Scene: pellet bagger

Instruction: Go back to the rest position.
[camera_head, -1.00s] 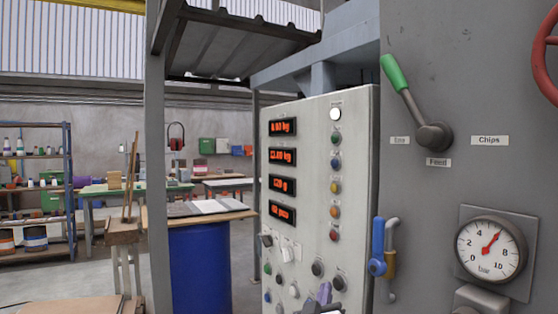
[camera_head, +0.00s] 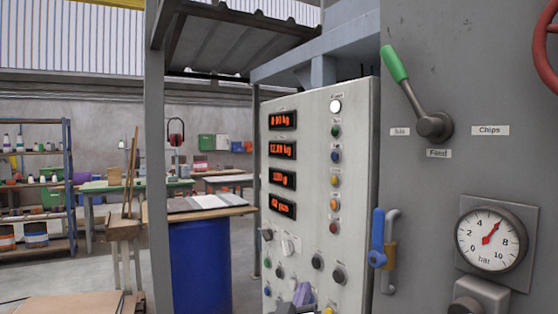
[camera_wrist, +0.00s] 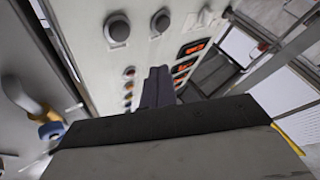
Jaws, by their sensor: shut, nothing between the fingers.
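My gripper (camera_head: 303,295) shows at the bottom edge of the head view, in front of the lower part of the control panel (camera_head: 351,185). In the wrist view my gripper's fingers (camera_wrist: 158,82) are together and hold nothing. The panel face with its knobs and red displays (camera_wrist: 190,58) lies beyond them. The panel is pale grey, with red number displays (camera_head: 283,150) on its left and a column of coloured buttons on its right. I cannot tell the exact gap between the fingers and the panel.
Right of the panel, a grey cabinet carries a green-handled lever (camera_head: 412,92), a pressure gauge (camera_head: 491,240) and a red handwheel (camera_head: 547,45). A blue-handled valve (camera_head: 378,240) sits at its edge. Left stand a blue drum (camera_head: 200,265), a steel post (camera_head: 157,150) and workbenches.

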